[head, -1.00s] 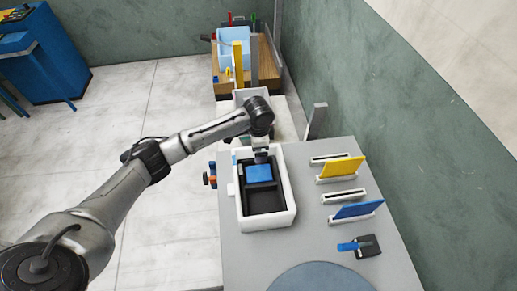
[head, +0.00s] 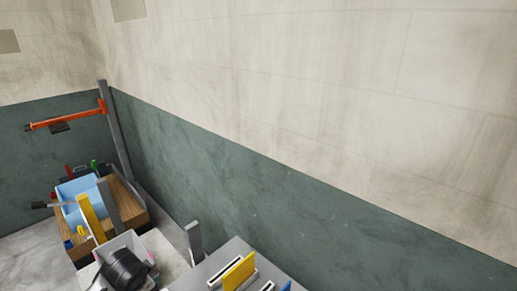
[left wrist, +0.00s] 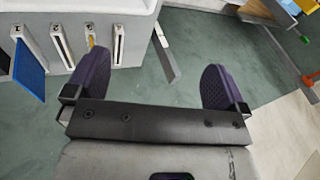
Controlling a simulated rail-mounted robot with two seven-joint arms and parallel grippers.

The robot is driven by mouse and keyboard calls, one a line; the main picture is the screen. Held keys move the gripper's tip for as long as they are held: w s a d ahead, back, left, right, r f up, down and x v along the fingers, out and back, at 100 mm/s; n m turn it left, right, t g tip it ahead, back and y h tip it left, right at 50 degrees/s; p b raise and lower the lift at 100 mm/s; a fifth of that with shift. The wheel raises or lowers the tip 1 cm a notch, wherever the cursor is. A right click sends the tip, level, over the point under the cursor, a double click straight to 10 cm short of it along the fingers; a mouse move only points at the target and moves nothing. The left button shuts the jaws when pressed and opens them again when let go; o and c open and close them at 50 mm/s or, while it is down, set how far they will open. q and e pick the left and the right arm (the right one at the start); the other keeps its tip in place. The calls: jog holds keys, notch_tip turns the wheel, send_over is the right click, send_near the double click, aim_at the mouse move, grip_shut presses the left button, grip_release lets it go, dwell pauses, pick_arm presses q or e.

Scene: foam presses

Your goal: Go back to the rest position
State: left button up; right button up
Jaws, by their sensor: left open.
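My left gripper (left wrist: 155,85) shows in the left wrist view with its two purple-padded fingers wide apart and nothing between them. It hangs over bare dark green surface, apart from the slotted holders. My right gripper is in neither view.
The grey table (head: 190,279) holds slots with a yellow panel (head: 238,273) and a blue panel (left wrist: 29,70). A grey post (head: 193,240) stands beside it. Behind are a wooden bench (head: 135,207) with a light blue box (head: 72,188), and an orange bar (head: 70,116). The green wall (head: 220,180) borders the right.

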pick_arm(q)
jog(key=d+r+t, duration=0.3)
jog(key=d+r, duration=0.1)
jog(key=r, duration=0.3)
jog(key=s+d+r+n+t+h, duration=0.1)
jog(key=s+d+t, duration=0.3)
jog(key=s+d, duration=0.25)
jog(key=s+f+n+g, duration=0.1)
jog(key=s+f+g, duration=0.2)
jog(key=s+f, duration=0.55)
jog(key=s+d+f+n+g+h, duration=0.15)
jog(key=s+f, duration=0.35)
jog(key=s, duration=0.6)
jog(key=s+f+n+g, duration=0.2)
jog(key=s+f+g, duration=0.1)
jog(key=s+f, duration=0.55)
jog(key=w+p+v, duration=0.2)
jog(key=p+v, duration=0.7)
jog(key=w+r+p+v, duration=0.1)
jog(key=w+p+v, duration=0.1)
jog(key=p+v, duration=0.7)
jog(key=shift+d+r, duration=0.2)
jog(key=shift+r, duration=0.2)
jog(key=shift+s+m, duration=0.1)
jog(key=shift+m, duration=0.15)
